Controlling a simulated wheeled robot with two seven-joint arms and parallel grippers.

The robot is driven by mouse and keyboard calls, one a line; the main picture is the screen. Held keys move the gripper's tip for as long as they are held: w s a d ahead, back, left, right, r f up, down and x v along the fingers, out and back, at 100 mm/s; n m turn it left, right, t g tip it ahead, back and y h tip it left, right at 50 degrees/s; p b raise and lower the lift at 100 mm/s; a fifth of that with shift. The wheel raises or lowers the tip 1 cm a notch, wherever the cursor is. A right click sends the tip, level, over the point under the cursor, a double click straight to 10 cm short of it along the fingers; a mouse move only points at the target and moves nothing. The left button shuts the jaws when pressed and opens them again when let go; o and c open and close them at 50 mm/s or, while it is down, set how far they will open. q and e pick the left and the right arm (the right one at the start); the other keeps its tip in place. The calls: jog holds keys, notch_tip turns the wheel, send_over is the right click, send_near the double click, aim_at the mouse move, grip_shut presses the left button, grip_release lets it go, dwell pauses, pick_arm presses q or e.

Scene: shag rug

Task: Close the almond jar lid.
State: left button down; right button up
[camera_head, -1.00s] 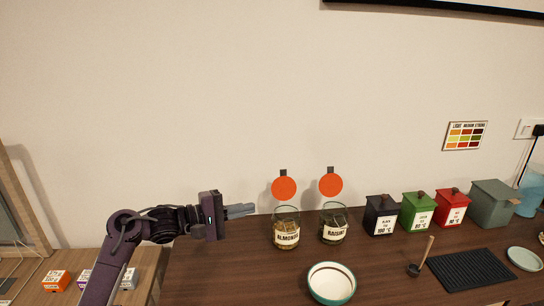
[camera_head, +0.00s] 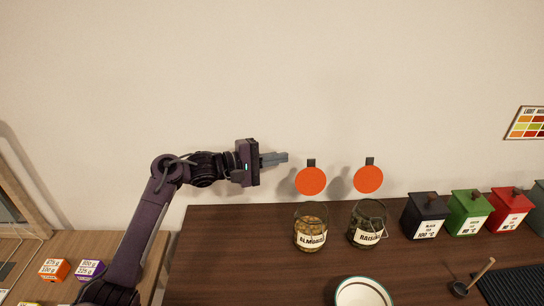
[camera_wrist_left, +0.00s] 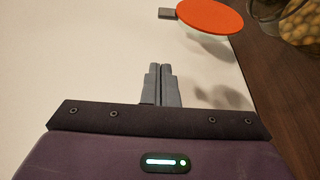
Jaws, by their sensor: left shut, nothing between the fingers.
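The almond jar (camera_head: 311,232) is a glass jar with a wire bail, standing on the dark wooden counter (camera_head: 240,270). Its round orange lid (camera_head: 311,181) stands raised behind and above the open mouth. My left gripper (camera_head: 286,158) is shut and empty, left of the lid and slightly higher, apart from it. In the left wrist view the shut fingers (camera_wrist_left: 160,85) point toward the wall, with the orange lid (camera_wrist_left: 208,15) to the upper right and the almond jar (camera_wrist_left: 300,22) at the corner. My right gripper is not in view.
The raisin jar (camera_head: 367,224), its orange lid (camera_head: 369,179) also raised, stands just right. Black (camera_head: 424,214), green (camera_head: 466,212) and red (camera_head: 509,210) canisters stand further right. A bowl (camera_head: 362,293) is in front. The wall is close behind the jars.

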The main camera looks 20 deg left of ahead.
aim_at(311, 177)
pick_arm(q)
jog(key=r+p+x, duration=0.1)
jog(key=x, duration=0.6)
jog(key=s, duration=0.1)
jog(key=s+p, duration=0.2)
jog(key=s, duration=0.1)
jog(key=shift+d, duration=0.35)
jog(key=shift+a, duration=0.1)
